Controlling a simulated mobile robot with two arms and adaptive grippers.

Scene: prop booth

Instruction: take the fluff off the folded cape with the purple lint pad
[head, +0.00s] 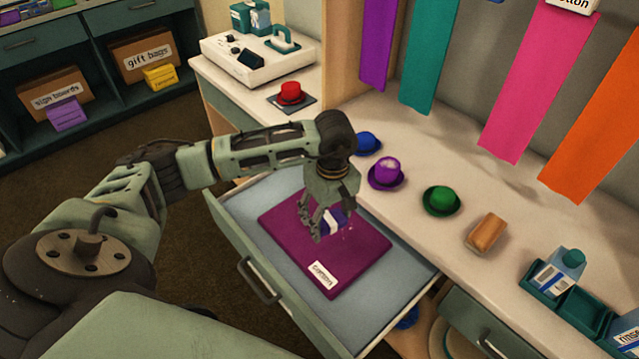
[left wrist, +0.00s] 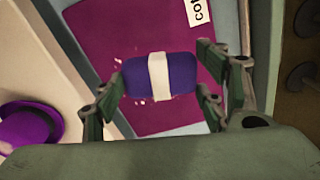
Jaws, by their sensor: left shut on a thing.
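The folded cape (head: 365,247) is a flat magenta-purple bundle with a white label, lying in the open drawer; it also fills much of the left wrist view (left wrist: 105,35). My left gripper (head: 322,226) is over the cape and shut on the purple lint pad (left wrist: 160,76), a blue-purple block with a white band, gripped at its two ends. Small pale specks of fluff (left wrist: 140,101) show on the cape beside the pad. I cannot tell whether the pad touches the cape. My right gripper is not in view.
The open drawer (head: 240,247) juts out from the counter. On the counter stand small red (head: 290,93), blue (head: 367,143), purple (head: 386,174) and green (head: 441,201) hats, a tan block (head: 487,232) and a teal tray (head: 545,296) with a bottle. Coloured strips hang behind.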

